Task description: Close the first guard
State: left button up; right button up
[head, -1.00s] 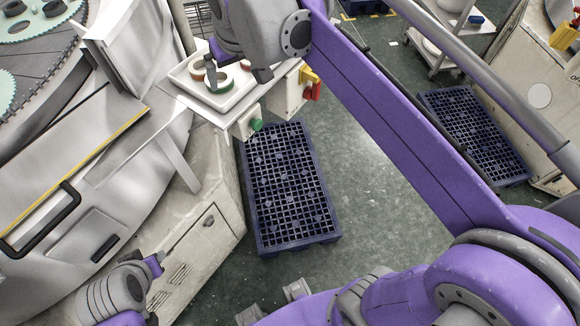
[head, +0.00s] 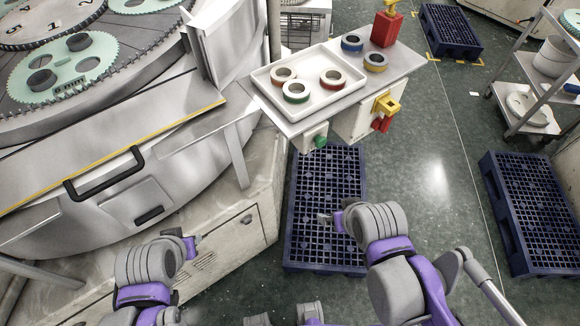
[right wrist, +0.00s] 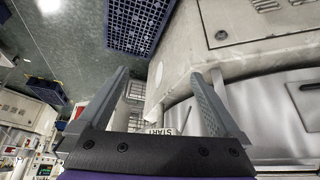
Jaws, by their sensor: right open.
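A side table has a white tray (head: 258,78) with three rings, two loose rings, and a red block (head: 385,28). A green button (head: 320,142) and a red-yellow switch (head: 384,112) are on its front. Blue pallets (head: 300,250) lie on the floor. A cart (head: 515,85) stands right.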

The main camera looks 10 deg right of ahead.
aim_at(28, 173)
jog(key=u, duration=1.55)
jog(key=k+j+u, duration=0.25)
jog(key=i+l, duration=0.1)
